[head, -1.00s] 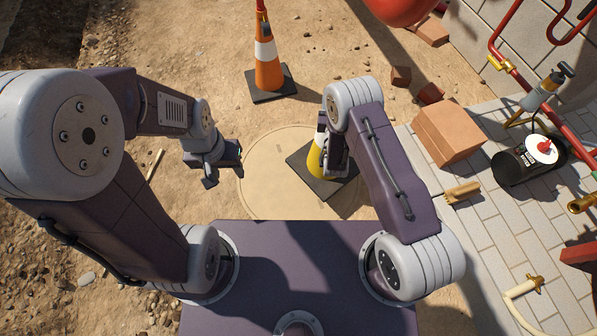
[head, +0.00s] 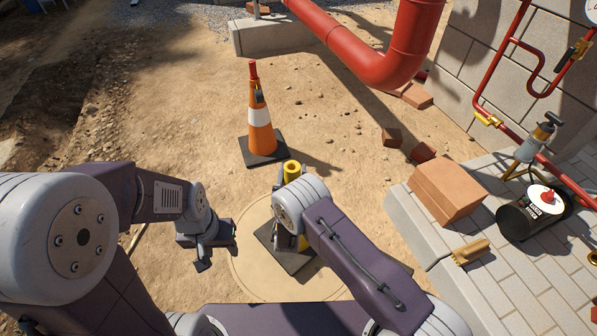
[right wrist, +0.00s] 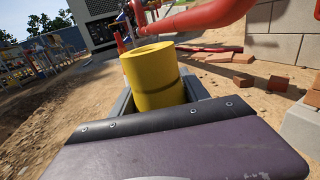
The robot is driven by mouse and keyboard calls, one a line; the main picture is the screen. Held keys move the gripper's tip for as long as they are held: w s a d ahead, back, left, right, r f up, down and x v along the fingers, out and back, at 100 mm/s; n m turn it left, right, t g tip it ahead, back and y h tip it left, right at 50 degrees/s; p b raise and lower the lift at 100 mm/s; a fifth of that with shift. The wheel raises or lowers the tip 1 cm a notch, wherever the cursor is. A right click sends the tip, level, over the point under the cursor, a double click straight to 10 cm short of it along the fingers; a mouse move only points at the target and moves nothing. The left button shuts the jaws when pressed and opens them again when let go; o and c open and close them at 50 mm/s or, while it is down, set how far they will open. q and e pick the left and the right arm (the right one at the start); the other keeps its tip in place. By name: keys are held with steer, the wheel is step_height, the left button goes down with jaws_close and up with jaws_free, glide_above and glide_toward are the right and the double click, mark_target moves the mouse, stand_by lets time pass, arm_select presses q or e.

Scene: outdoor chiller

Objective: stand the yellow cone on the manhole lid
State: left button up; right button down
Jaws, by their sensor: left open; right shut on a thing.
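The yellow cone (head: 292,172) has a dark square base (head: 270,238) and stands roughly upright over the manhole lid. The manhole lid (head: 247,279) is a round, sand-coloured disc, partly hidden by the base and my right arm. I cannot tell whether the base touches it. My right gripper (head: 297,238) is shut on the yellow cone, mostly hidden behind its own wrist. In the right wrist view the cone's open yellow top (right wrist: 157,80) sits between the grey fingers. My left gripper (head: 208,256) is open and empty, left of the lid.
An orange cone (head: 260,130) stands on the dirt behind the lid. A paved step with a cardboard-coloured block (head: 447,190), a brush (head: 470,252) and a black cylinder (head: 530,215) lies right. A red pipe (head: 375,55) crosses behind. Dirt at left is clear.

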step_height(320, 180, down, 4)
steer(key=b, duration=0.2)
steer(key=shift+r+b, duration=0.25)
steer(key=shift+b, duration=0.1)
steer(key=c, duration=0.5)
jaws_free()
steer(key=shift+f, duration=0.2)
steer(key=shift+s, duration=0.1)
steer(key=s+p, duration=0.1)
steer(key=s, duration=0.3)
steer(key=s+p, duration=0.2)
steer(key=s, duration=0.2)
steer(key=s+a+p, duration=0.1)
steer(key=s+p, duration=0.1)
steer(key=s, duration=0.1)
steer(key=shift+s, duration=0.4)
